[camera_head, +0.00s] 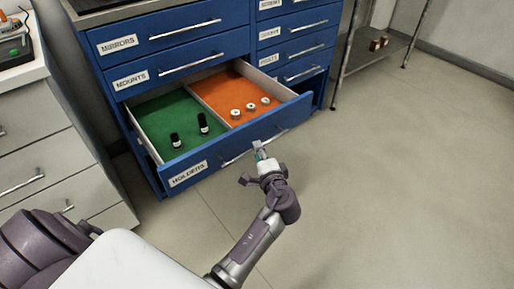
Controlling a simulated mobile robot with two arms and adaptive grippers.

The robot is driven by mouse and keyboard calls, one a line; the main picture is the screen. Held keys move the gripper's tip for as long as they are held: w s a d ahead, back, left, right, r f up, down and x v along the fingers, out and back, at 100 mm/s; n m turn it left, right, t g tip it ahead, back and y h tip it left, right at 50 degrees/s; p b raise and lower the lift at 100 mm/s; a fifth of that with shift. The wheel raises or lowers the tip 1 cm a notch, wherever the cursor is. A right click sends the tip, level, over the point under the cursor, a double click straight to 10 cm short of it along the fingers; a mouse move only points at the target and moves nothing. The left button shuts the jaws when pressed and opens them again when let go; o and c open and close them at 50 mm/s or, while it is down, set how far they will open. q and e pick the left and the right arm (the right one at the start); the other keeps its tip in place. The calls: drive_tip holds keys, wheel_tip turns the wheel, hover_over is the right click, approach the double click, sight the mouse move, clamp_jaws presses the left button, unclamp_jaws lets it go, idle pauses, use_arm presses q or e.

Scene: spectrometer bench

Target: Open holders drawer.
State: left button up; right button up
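The drawer labelled HOLDERS (187,173) is pulled out of the blue cabinet. Its left part has a green lining (160,117) with two small black holders (203,124) on it.
The MOUNTS (131,81) and MIRRORS (118,44) drawers above are shut, as are most drawers in the right column (300,49). A white drawer unit (50,155) stands at the left. A metal shelf rack (372,50) is at the back right. The floor (410,190) at right is clear.

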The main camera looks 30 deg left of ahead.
use_arm(q)
drive_tip(key=shift+v, duration=2.3)
